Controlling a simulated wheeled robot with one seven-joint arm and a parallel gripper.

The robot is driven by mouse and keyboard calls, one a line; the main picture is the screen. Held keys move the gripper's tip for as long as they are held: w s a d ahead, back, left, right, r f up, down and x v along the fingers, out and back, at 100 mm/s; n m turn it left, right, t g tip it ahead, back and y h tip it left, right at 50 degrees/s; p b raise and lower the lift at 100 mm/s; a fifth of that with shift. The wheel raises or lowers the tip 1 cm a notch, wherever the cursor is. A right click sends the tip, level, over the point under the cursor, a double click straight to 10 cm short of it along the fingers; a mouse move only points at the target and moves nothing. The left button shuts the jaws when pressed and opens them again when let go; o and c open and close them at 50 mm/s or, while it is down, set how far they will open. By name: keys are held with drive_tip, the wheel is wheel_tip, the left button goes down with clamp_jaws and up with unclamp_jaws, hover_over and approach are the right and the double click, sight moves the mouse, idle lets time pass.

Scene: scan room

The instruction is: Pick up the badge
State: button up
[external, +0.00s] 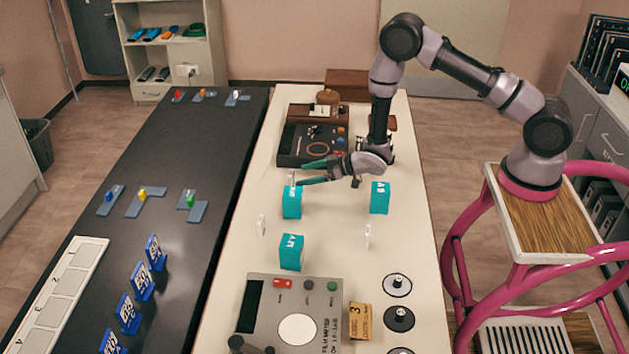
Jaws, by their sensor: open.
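My gripper (300,173) is open, with its two teal fingers pointing left above the white table. A small white upright piece (291,178) stands just left of the fingertips, behind a teal block (291,203). It may be a badge; I cannot tell whether it is between the fingers or touching them. Similar small white upright pieces stand at the table's left side (261,225) and right of centre (367,237). No label at this size tells me which one is the badge.
More teal blocks stand on the white table (335,235), at right (379,198) and in front (291,252). A dark console (305,150) is behind my gripper; a grey film meter (262,340) is in front. Blue numbered stands (141,281) are on the black table (180,240).

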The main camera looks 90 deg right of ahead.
sight(293, 177)
drive_tip(key=x, duration=0.5)
drive_tip(key=shift+w+a, duration=0.3)
drive_tip(key=shift+w, duration=0.05)
drive_tip(key=c, duration=1.4)
drive_tip(key=shift+r, duration=0.15)
drive_tip(key=shift+c, duration=0.2)
